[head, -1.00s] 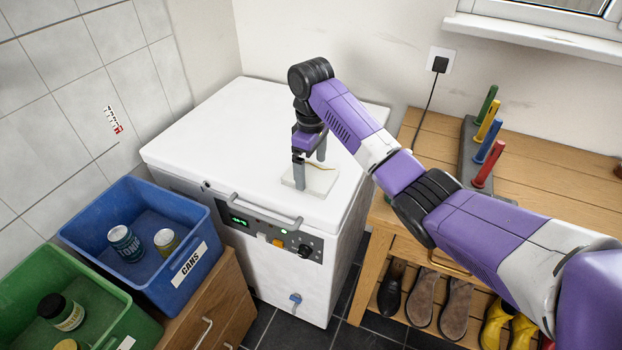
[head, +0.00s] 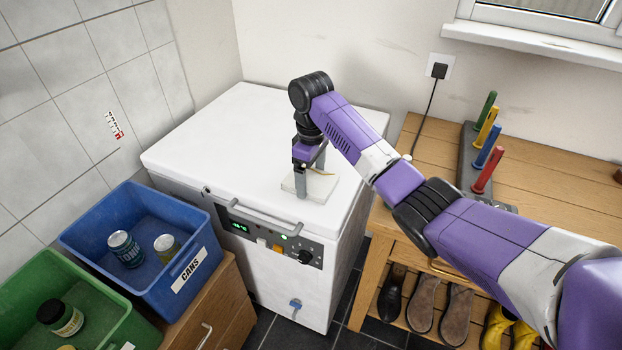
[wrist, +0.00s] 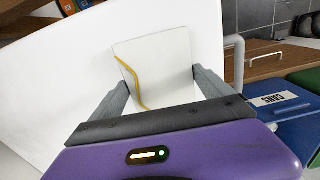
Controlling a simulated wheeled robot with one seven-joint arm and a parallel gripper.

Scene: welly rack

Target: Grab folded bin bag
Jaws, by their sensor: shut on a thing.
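The folded bin bag (head: 318,188) is a flat white square with a yellow drawstring along it. It lies on the white lid of the chest freezer (head: 235,135), near the front right. My gripper (head: 310,186) points down at it from above. In the wrist view the bag (wrist: 160,65) sits between my two grey fingers (wrist: 165,92), which are shut on its sides. I cannot see clearly whether the bag is off the lid.
A freezer handle (head: 252,217) runs along the lid's front edge. A blue bin (head: 190,285) marked CANS and a green bin (head: 110,310) stand at the left. A wooden bench (head: 560,200) with coloured pegs and boots below stands right. The rest of the lid is clear.

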